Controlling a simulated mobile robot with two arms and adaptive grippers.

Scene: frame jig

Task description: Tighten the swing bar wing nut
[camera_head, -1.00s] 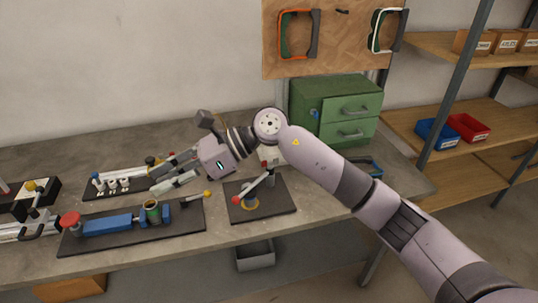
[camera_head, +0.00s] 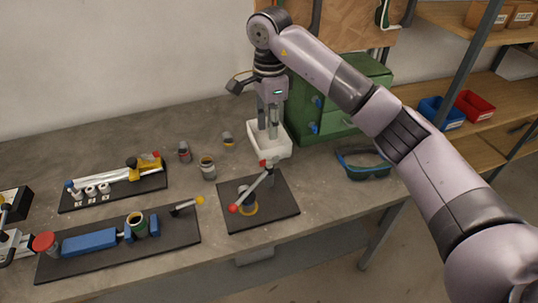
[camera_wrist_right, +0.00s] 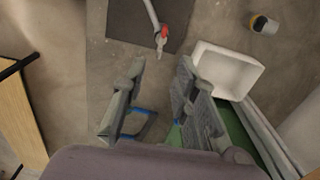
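A black base plate (camera_head: 283,207) on the bench carries a clamp fixture with a grey cylinder (camera_head: 245,193) and an amber ring. Its slanting swing bar (camera_head: 254,190) has a red ball (camera_head: 233,208) at the lower end and a small red and white piece (camera_head: 264,163) at the upper end, probably the wing nut. In the right wrist view the bar's red and white end (camera_wrist_right: 162,34) lies beyond my fingertips. My right gripper (camera_head: 268,137) points down, behind that end, in front of a white tray. Its fingers (camera_wrist_right: 162,66) are apart and empty. My left gripper does not show.
The white tray (camera_head: 283,151) stands right behind the fixture, by the green drawer cabinet (camera_head: 350,82). Blue goggles (camera_head: 365,162) lie to the right. Several small cups, one here (camera_head: 208,170), stand left of the tray. Other fixtures fill the left bench.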

